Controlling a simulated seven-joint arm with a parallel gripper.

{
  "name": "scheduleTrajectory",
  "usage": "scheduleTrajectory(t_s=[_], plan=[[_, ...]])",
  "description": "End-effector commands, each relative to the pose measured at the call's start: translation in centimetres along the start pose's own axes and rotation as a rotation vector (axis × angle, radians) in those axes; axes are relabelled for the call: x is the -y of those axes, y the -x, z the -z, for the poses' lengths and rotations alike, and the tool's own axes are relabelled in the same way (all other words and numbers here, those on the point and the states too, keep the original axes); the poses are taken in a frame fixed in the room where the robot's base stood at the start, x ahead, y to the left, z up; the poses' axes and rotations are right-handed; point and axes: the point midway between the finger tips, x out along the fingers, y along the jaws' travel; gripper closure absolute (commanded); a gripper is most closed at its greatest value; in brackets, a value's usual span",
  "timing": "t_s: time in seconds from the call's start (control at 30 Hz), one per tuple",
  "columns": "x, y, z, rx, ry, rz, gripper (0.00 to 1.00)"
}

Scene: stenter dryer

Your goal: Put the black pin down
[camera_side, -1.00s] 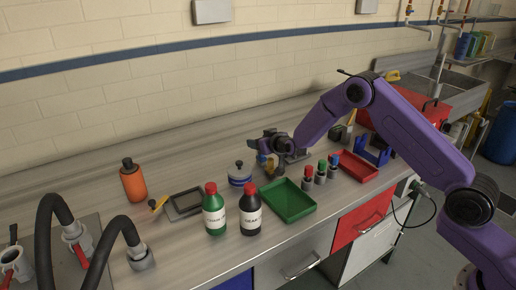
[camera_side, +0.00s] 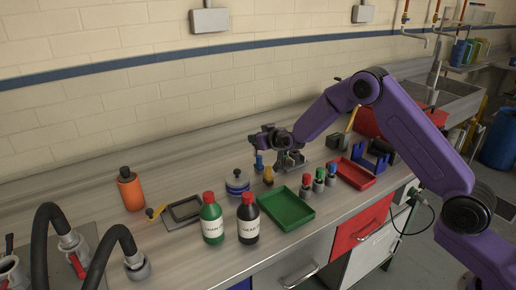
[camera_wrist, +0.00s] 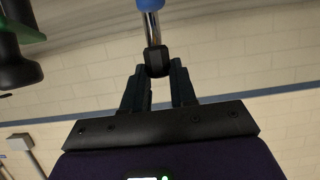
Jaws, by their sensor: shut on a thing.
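My gripper (camera_side: 262,142) is above the bench near its back, left of the red, green and blue-topped pieces. In the wrist view, my gripper (camera_wrist: 160,88) is shut on a pin (camera_wrist: 156,62). The pin is black between the fingers, with a bright metal shaft and a blue end. In the side view, the blue end (camera_side: 259,160) hangs below the gripper. Whether it touches anything is too small to tell. A small yellow-topped piece (camera_side: 268,174) stands just right of it and nearer the camera.
A green tray (camera_side: 287,218) and a red tray (camera_side: 355,181) lie at the front right. Several coloured-top pieces (camera_side: 319,182) stand between them. A blue rack (camera_side: 371,162) is at right.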

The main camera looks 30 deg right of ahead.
Motion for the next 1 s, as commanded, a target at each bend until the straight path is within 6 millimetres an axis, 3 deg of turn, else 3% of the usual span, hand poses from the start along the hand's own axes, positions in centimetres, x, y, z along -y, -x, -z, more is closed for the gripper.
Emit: scheduleTrajectory(t_s=[0.2, 0.4, 0.77, 1.0], plan=[[0.0, 1.5, 3.6, -0.003, -0.002, 0.000, 1.00], [-0.3, 2.3, 4.9, 0.000, 0.005, 0.011, 1.00], [-0.9, 5.4, 4.2, 0.001, 0.067, 0.154, 1.00], [-0.1, 8.6, 2.6, 0.001, 0.131, 0.314, 1.00]])
